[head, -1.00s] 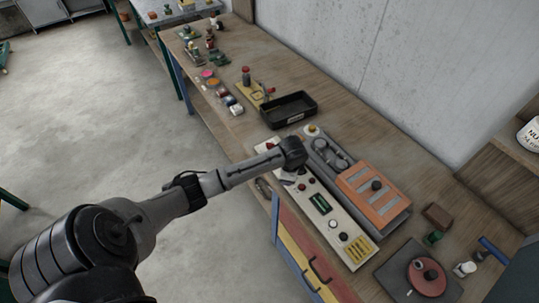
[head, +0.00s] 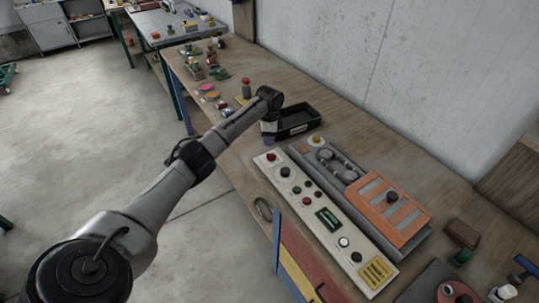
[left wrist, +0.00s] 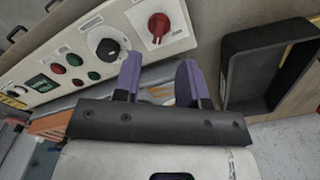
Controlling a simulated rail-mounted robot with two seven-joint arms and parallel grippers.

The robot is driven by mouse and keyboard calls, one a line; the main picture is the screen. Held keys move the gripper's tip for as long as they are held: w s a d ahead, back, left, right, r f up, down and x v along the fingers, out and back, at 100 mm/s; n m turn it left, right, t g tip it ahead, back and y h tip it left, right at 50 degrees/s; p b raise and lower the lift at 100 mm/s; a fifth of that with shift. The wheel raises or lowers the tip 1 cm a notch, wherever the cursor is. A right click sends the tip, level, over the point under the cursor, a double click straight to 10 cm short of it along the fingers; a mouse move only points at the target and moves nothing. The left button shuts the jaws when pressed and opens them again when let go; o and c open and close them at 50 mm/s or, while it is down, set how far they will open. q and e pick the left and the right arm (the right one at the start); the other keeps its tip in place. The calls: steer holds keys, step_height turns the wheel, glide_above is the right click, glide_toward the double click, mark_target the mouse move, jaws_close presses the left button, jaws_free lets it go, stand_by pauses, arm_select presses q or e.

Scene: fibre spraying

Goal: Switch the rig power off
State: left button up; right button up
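The rig's cream control panel (head: 312,234) lies on the wooden bench. A red rotary knob (head: 271,156) sits at its far end, beside a black knob (head: 284,171). In the left wrist view the red knob (left wrist: 158,25) and the black dial (left wrist: 107,47) show close up, beyond my fingers. My left gripper (left wrist: 159,82) has two purple fingertips apart with nothing between them. In the head view my left gripper (head: 268,130) hangs just past the panel's far end, apart from the red knob. My right gripper is not in view.
A black tray (head: 307,128) stands close beyond my left gripper; it also shows at right in the left wrist view (left wrist: 240,75). The grey rig bed with an orange cover (head: 370,205) lies alongside the panel. Several small items crowd the far bench.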

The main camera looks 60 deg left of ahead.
mark_target(269, 154)
arm_select(q)
step_height(269, 154, down, 9)
steer(key=shift+r+b, duration=0.2)
steer(key=shift+b, duration=0.4)
jaws_close()
